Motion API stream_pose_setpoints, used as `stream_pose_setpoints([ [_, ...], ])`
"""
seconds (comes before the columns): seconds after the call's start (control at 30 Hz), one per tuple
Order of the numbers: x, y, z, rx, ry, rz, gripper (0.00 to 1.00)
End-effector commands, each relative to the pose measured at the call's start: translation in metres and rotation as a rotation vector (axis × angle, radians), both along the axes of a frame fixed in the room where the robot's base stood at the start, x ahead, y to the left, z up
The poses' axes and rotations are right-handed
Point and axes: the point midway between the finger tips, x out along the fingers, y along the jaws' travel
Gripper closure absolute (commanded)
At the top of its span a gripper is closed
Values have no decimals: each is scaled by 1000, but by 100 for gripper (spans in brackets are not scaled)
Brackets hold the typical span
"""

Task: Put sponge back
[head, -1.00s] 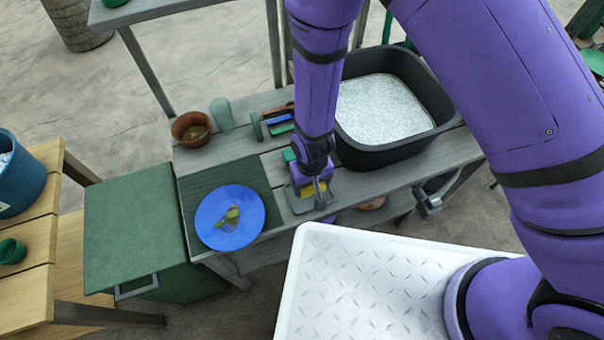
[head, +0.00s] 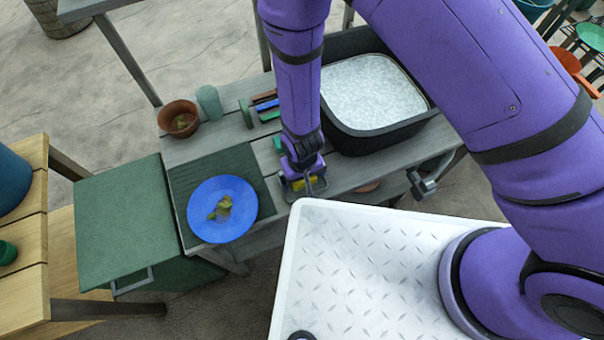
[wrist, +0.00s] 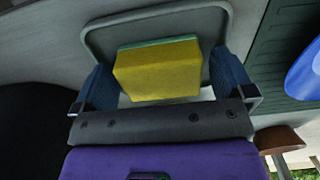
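The sponge (wrist: 157,72) is a yellow block with a green layer along its far edge. It sits on a small grey tray (wrist: 105,38) on the plank counter. In the wrist view my gripper (wrist: 163,84) is open, with one blue finger pad on each side of the sponge. A narrow gap shows between the sponge and each pad, so it is not clamped.
A black basin (head: 345,138) of pale granules stands right of my arm. A blue plate (head: 198,222) with scraps lies on a dark green mat left of the tray. A terracotta pot (head: 165,113), a green cup (head: 209,101) and coloured blocks (head: 266,106) stand behind.

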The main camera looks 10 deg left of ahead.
Motion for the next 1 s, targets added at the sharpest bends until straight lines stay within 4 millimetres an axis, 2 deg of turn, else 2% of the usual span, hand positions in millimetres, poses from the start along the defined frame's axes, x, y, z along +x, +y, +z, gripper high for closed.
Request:
stream_pose_setpoints([
  [0.2,0,0,2,0,0,0,0],
  [0.37,0,0,16,1,-1,0,0],
  [0.8,0,1,89,2,-2,1,0],
  [1.0,0,0,112,1,-2,1,0],
])
